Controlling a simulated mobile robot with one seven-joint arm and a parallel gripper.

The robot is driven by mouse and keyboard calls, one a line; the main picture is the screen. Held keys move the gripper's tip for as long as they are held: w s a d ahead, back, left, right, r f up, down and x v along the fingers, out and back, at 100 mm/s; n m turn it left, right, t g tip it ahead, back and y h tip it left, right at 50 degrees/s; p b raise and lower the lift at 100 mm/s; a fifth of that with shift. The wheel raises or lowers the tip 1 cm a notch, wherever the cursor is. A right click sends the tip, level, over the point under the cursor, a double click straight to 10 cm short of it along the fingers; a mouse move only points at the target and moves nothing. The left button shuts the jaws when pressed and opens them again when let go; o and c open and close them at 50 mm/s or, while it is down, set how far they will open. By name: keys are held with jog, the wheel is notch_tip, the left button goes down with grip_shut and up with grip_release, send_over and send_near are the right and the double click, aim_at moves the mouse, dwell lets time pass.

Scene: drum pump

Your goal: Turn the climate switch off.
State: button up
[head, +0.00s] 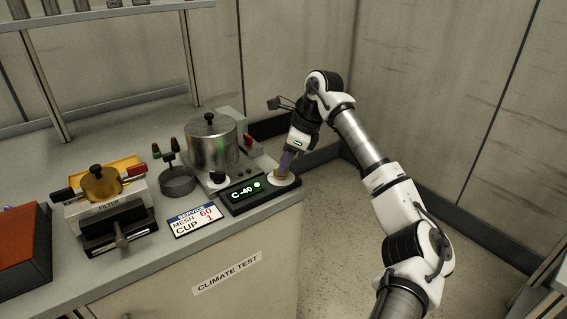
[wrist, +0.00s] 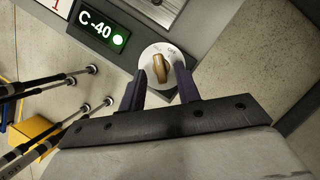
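The climate switch is a round white dial with a tan knob (wrist: 160,68), beside the display at the right end of the counter. In the wrist view a mark that seems to read OFF stands at the dial's upper right, and the knob points nearly up the picture. My gripper (wrist: 158,80) is open, with a dark finger on either side of the knob and gaps showing. In the head view my gripper (head: 287,165) reaches down over the dial (head: 284,180) and partly hides it. The display (head: 246,191) reads C -40 with a green light lit.
A metal pot (head: 210,145) stands behind the display. A black knob (head: 217,178) and a red-topped part (head: 248,139) are near it. A sign (head: 194,220) lies left of the display. The filter press (head: 104,200) is farther left. Floor is clear right of the counter.

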jog(key=shift+x, duration=0.85)
jog(key=shift+c, duration=0.4)
grip_shut()
jog(key=shift+m, duration=0.3)
jog(key=m+b, duration=0.1)
jog(key=m+t+b, duration=0.1)
jog(key=m+b, duration=0.1)
jog(key=shift+s+f+m+h, duration=0.1)
jog(key=shift+s+m+h, duration=0.05)
jog(key=shift+m+h, duration=0.2)
jog(key=shift+m+t+h+b, duration=0.4)
jog(key=shift+m+b, duration=0.3)
jog(key=shift+m, duration=0.45)
jog(key=shift+m+t+h+b, duration=0.25)
jog(key=shift+m+t+b, duration=0.35)
jog(key=shift+m, duration=0.5)
jog(key=shift+s, duration=0.1)
